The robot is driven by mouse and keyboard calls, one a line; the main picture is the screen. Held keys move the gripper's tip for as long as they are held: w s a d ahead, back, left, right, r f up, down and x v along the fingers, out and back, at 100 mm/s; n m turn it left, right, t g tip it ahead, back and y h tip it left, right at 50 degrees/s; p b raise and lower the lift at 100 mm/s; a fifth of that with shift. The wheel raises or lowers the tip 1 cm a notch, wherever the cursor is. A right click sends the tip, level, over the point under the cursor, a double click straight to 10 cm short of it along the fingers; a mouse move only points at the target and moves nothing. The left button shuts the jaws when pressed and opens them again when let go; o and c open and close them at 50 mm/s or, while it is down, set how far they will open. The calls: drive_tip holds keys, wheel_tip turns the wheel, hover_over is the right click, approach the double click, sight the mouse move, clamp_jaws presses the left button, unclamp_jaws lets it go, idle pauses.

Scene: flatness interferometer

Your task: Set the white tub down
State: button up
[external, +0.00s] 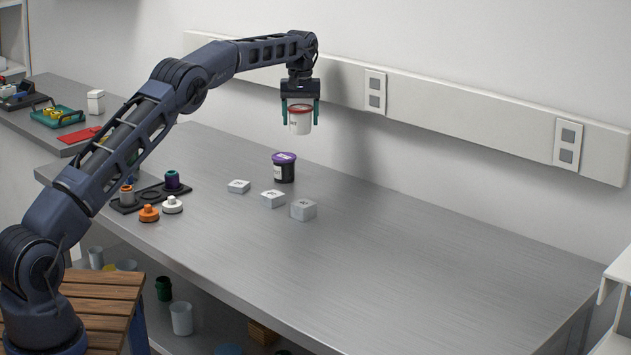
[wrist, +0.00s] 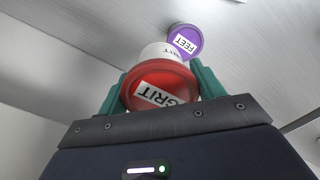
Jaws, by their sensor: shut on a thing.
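The white tub (external: 300,122) has a red lid and hangs in the air above the back of the bench. My gripper (external: 300,111) is shut on it, with one green finger on each side. In the wrist view the red lid (wrist: 160,86) reads "GRIT", and my gripper's fingers (wrist: 161,92) flank it. Below the tub, on the bench (external: 400,250), stands a black tub with a purple lid (external: 284,167). It also shows in the wrist view (wrist: 185,41), its lid reading "FEET".
Three small white blocks (external: 273,199) lie in front of the black tub. A dark rack (external: 150,196) with spools, plus an orange knob (external: 148,213) and a white knob (external: 172,205), sits at left. The right half of the bench is clear. A socket rail (external: 470,107) runs along the wall.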

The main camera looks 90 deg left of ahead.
drive_tip(key=s+a+f, duration=0.3)
drive_tip(key=s+a, duration=0.4)
drive_tip(key=s, duration=0.2)
drive_tip(key=s+a+f, duration=0.4)
drive_tip(key=s+a, duration=0.2)
drive_tip(key=s, duration=0.2)
drive_tip(key=shift+s+a+f, duration=0.15)
drive_tip(key=shift+f, duration=1.8)
drive_tip(key=shift+s+a+f, duration=0.1)
drive_tip(key=shift+a+f, duration=0.05)
drive_tip(key=shift+f, duration=1.75)
drive_tip(key=o, duration=1.1)
drive_tip(key=shift+f, duration=0.15)
drive_tip(key=shift+o, duration=0.2)
wheel_tip(320, 180, up, 12)
drive_tip(key=shift+r, duration=0.2)
